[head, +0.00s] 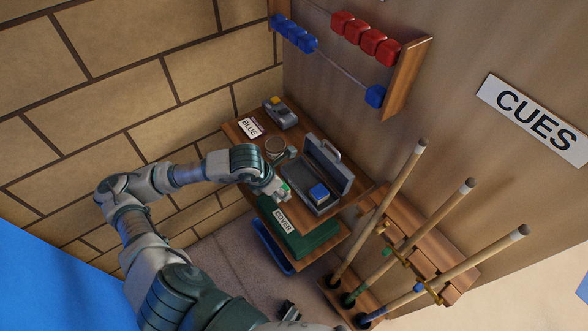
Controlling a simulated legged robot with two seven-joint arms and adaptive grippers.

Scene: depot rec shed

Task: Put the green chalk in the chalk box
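The grey chalk box (308,197) stands on the upper wooden shelf with its lid raised at the back right. A blue chalk cube (319,193) sits inside it. My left gripper (283,191) is at the left edge of the box, with the green chalk (286,187) between its fingers. The fingers hide much of the chalk. I cannot tell whether chalk or gripper touches the box. Part of what looks like my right gripper (290,310) shows at the bottom edge; its opening is unclear.
A round tin (275,147), a BLUE card (250,127) and a small grey device (280,112) stand further back on the shelf. Below are a green folded cover (310,240) and a blue tray (270,247). Several cues (400,185) stand at right; a bead scorer (405,75) hangs above.

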